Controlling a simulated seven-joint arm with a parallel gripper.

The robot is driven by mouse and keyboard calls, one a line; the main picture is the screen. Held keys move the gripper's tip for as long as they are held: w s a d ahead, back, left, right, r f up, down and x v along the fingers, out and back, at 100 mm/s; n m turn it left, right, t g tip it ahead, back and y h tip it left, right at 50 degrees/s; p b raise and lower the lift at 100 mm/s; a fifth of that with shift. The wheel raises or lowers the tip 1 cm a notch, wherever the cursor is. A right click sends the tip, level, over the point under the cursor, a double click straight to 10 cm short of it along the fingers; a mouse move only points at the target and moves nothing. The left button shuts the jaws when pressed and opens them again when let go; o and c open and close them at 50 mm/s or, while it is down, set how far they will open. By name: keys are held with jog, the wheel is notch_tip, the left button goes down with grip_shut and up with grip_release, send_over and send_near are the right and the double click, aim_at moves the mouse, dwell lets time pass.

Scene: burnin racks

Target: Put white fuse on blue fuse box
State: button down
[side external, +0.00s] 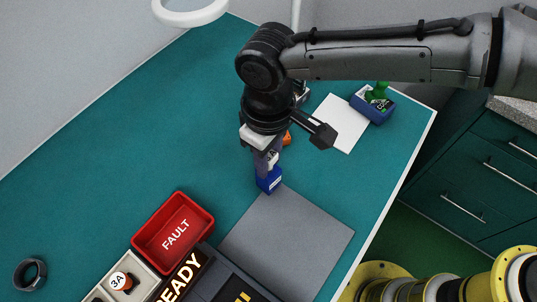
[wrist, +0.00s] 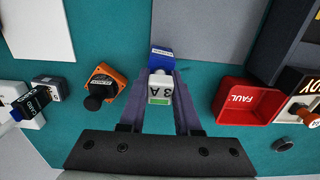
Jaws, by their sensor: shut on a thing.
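The white fuse (wrist: 160,93), marked 3A with a green strip, is between the two fingers of my gripper (wrist: 163,82) in the wrist view. My gripper is shut on it. In the side view my gripper (side external: 268,163) points down over the blue fuse box (side external: 269,182), and the fuse is mostly hidden by the fingers. The blue fuse box also shows in the wrist view (wrist: 160,56), directly beyond the fuse. The fuse is very close to the box; I cannot tell whether it is seated.
An orange box with a black knob (wrist: 103,83) stands left of the fingers. A red FAULT tray (side external: 173,233) and a rack (side external: 141,280) with a 3A fuse are near the front. A grey mat (side external: 290,238) lies beside the blue box. Teal table (side external: 120,140) is clear at left.

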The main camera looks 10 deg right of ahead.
aim_at(269, 154)
jog(key=c, duration=0.6)
grip_release()
jog(key=shift+f, duration=0.1)
notch_tip(269, 154, up, 12)
